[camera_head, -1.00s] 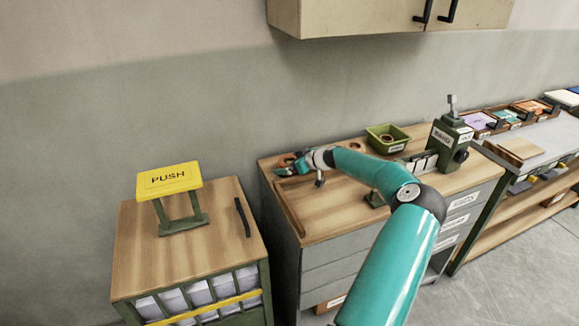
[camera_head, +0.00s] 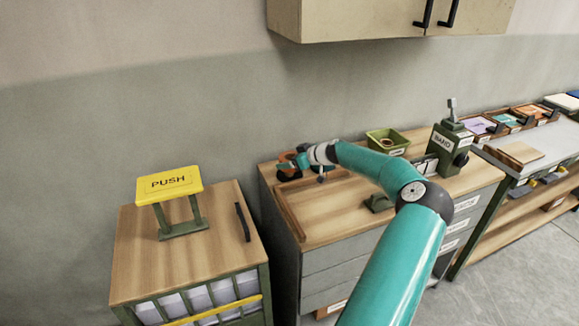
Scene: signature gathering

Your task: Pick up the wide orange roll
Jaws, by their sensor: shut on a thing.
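My gripper (camera_head: 304,161) is at the far left end of the wooden counter, at the end of my teal arm. A small orange thing with dark parts (camera_head: 287,160), which looks like the orange roll, is at its fingertips. The gripper is shut on it. It is small in view and partly hidden by the gripper, so its width and whether it touches the counter cannot be told.
The counter (camera_head: 340,215) has a raised wooden edge at left. A green bin (camera_head: 388,141) and a green labelled device (camera_head: 447,150) stand on it. A cabinet with a yellow PUSH plate (camera_head: 169,183) is at left. A wall cupboard (camera_head: 350,18) hangs above.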

